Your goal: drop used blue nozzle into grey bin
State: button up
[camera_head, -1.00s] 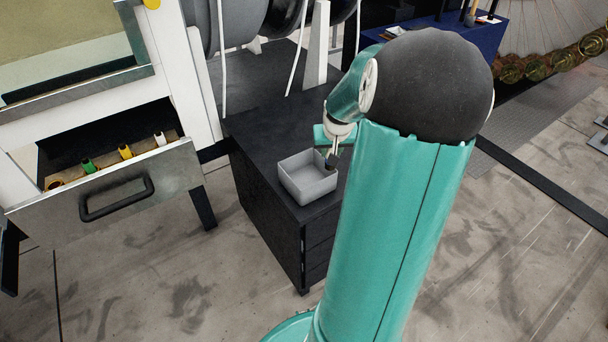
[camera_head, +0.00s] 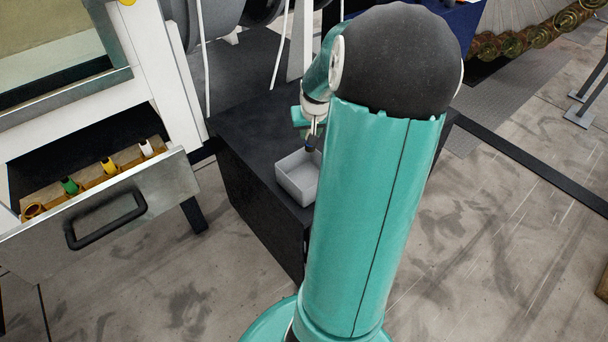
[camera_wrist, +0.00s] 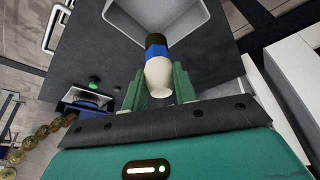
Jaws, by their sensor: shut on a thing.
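The used blue nozzle (camera_wrist: 156,52) shows in the wrist view, with a dark tip, a blue band and a cream-coloured body. My gripper (camera_wrist: 160,85) is shut on its cream body, one green finger on each side. The grey bin (camera_wrist: 185,15) lies just beyond the nozzle's dark tip, partly cut off by the picture's top edge. In the head view the square, open bin (camera_head: 298,178) stands on a black cabinet, partly hidden by my arm. There my gripper (camera_head: 313,140) is above the bin's back part, with the small nozzle pointing down.
The black cabinet (camera_head: 245,165) carries the bin. An open drawer (camera_head: 160,190) at the left holds green, yellow and white nozzles and a brown ring. A white-framed machine (camera_head: 165,75) stands behind it. Open floor (camera_head: 190,290) lies in front.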

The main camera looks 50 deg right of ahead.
aim_at(312, 151)
jog(key=f, duration=0.3)
jog(key=shift+s+f, duration=0.2)
jog(key=shift+f, duration=0.15)
jog(key=shift+s+f, duration=0.15)
jog(key=shift+f, duration=0.8)
jog(key=o, duration=1)
jog(key=shift+o, duration=0.2)
jog(key=v, duration=1.3)
jog(key=shift+r, duration=0.35)
jog(key=shift+s+a, duration=0.15)
